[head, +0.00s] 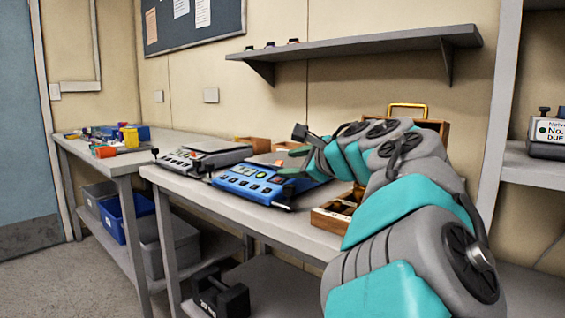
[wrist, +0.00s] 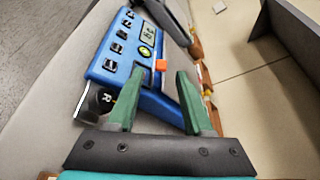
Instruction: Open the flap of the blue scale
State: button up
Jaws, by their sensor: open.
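The blue scale (head: 247,185) lies on the grey table, with dark buttons and a small display on its top. It also shows in the wrist view (wrist: 103,66), with a green-yellow round button and an orange block (wrist: 160,65) near its edge. I cannot clearly make out the flap or whether it is shut. My gripper (head: 293,162), with green fingers, is above the right part of the scale. In the wrist view its open, empty fingers (wrist: 160,88) reach over the scale's edge, either side of the orange block. I cannot tell whether they touch it.
A grey device (head: 200,158) stands just left of the scale. Wooden boxes stand behind it, and a wooden tray (head: 328,218) lies to its right on the table (head: 290,227). A wall shelf (head: 365,42) is above. A second table (head: 110,160) holds coloured items.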

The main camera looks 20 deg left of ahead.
aim_at(282, 163)
jog(key=shift+p+x, duration=0.3)
jog(key=shift+x, duration=1.65)
grip_shut()
